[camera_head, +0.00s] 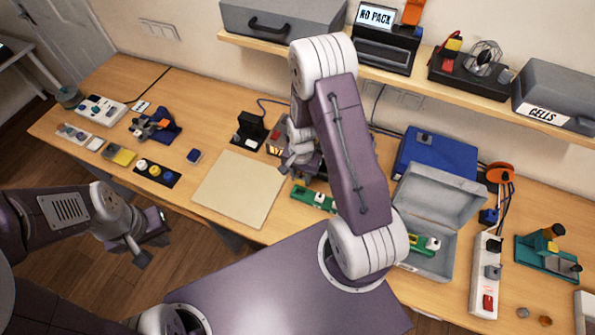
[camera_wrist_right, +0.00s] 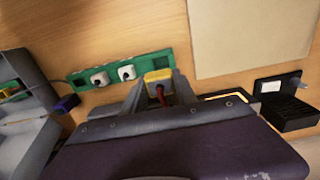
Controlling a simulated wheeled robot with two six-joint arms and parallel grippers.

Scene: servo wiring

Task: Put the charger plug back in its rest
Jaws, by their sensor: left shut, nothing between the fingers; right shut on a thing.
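My right gripper (camera_wrist_right: 158,88) is shut on a yellow plug (camera_wrist_right: 159,76) with a red lead, in the right wrist view. I take this for the charger plug. In the head view my right gripper (camera_head: 298,158) is above the table's middle, and its arm hides the plug. A dark piece with a yellow outline (camera_wrist_right: 228,96) lies just right of the gripper in the wrist view, partly hidden. I cannot tell whether it is the plug's rest. A black block (camera_wrist_right: 288,113) with a white part stands further right. My left gripper (camera_head: 146,238) is shut and empty, off the table's front edge.
A green strip (camera_wrist_right: 113,72) with white round parts lies by the gripper. A bare beige mat (camera_head: 238,190) lies left of it. An open grey box (camera_head: 437,198), a blue case (camera_head: 432,155) and a white power strip (camera_head: 486,275) stand at the right. A shelf overhangs the back.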

